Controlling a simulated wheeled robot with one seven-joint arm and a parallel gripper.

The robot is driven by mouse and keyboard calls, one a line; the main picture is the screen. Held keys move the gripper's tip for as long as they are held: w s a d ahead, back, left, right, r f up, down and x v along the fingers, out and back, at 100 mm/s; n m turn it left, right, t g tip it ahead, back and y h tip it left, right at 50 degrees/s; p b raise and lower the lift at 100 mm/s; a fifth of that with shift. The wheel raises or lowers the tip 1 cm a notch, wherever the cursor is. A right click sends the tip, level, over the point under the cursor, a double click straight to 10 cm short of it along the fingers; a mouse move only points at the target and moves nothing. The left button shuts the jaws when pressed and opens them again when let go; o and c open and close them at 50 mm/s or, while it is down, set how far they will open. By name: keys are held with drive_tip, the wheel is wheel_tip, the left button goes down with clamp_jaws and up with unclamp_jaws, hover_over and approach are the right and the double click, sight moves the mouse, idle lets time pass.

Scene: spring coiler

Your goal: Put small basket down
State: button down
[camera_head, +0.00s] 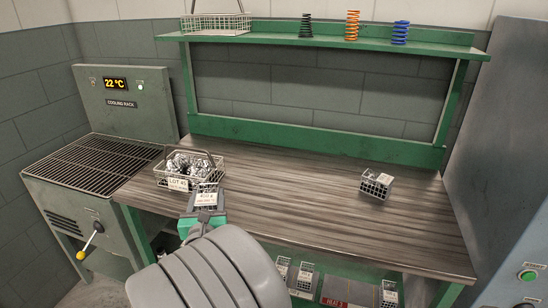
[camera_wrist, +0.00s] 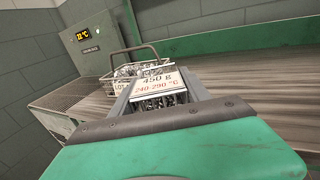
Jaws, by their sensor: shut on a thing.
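My gripper (camera_head: 203,212) is shut on a small wire basket (camera_head: 208,187) near the left front of the workbench. In the wrist view the small basket (camera_wrist: 172,99) sits between the grey fingers of my gripper (camera_wrist: 157,98), with a white label reading "450 g" and "240-290 °C" on it. Metal pieces show beneath the label. A larger wire basket (camera_head: 165,180) marked "LOT", full of shiny coils, stands just behind and left of it. The underside of the small basket is hidden, so I cannot tell whether it touches the bench.
The wooden bench top (camera_head: 290,185) is clear across the middle. Another small labelled basket (camera_head: 376,183) stands at its right. A cooling rack (camera_head: 95,163) adjoins on the left. The shelf (camera_head: 270,39) above holds an empty-looking basket and three springs. More small baskets (camera_head: 305,276) sit below.

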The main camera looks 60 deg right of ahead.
drive_tip(key=s+d+r+m+g+h+p, duration=0.15)
drive_tip(key=s+d+r+g+p, duration=0.3)
drive_tip(key=s, duration=0.55)
drive_tip(key=s+d+r+m+g+h+p, duration=0.1)
drive_tip(key=s+d+r+m+g+p, duration=0.25)
drive_tip(key=s+d, duration=0.55)
drive_tip(key=shift+t, duration=0.6)
drive_tip(key=w+d+f, duration=0.2)
drive_tip(key=w+f, duration=0.1)
drive_tip(key=w+d+f+b, duration=0.1)
drive_tip(key=w+d+f, duration=0.2)
drive_tip(key=w+d+f+b, duration=0.1)
drive_tip(key=w+d+f, duration=0.2)
drive_tip(key=f, duration=0.1)
drive_tip(key=shift+d, duration=0.1)
wheel_tip(320, 180, down, 3)
drive_tip(key=shift+w, duration=0.1)
drive_tip(key=shift+r, duration=0.1)
